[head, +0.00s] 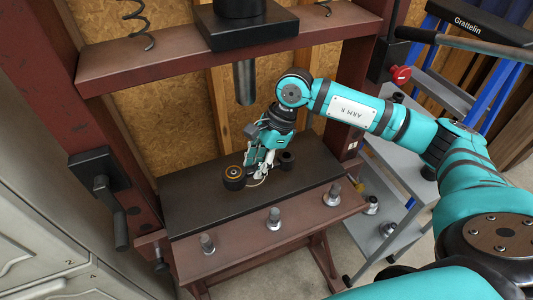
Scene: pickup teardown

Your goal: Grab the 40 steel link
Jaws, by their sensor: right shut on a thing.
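The steel link lies on the black press plate (200,212). Its large round end, probably the dark bushing with an orange ring (233,178), shows left of my gripper. A smaller dark round end (286,160) shows to the right. My right gripper (262,170) reaches down between these two ends and is shut on the link's middle. The fingers hide most of the link's body, and I cannot tell whether it is clear of the plate. My left gripper is not in view.
The dark red press frame (180,52) surrounds the plate, with its ram (244,82) hanging close above. Several metal pegs, one of them in the middle (273,218), stand on the front beam. A grey cart (405,165) stands at right and grey drawers (50,240) at left.

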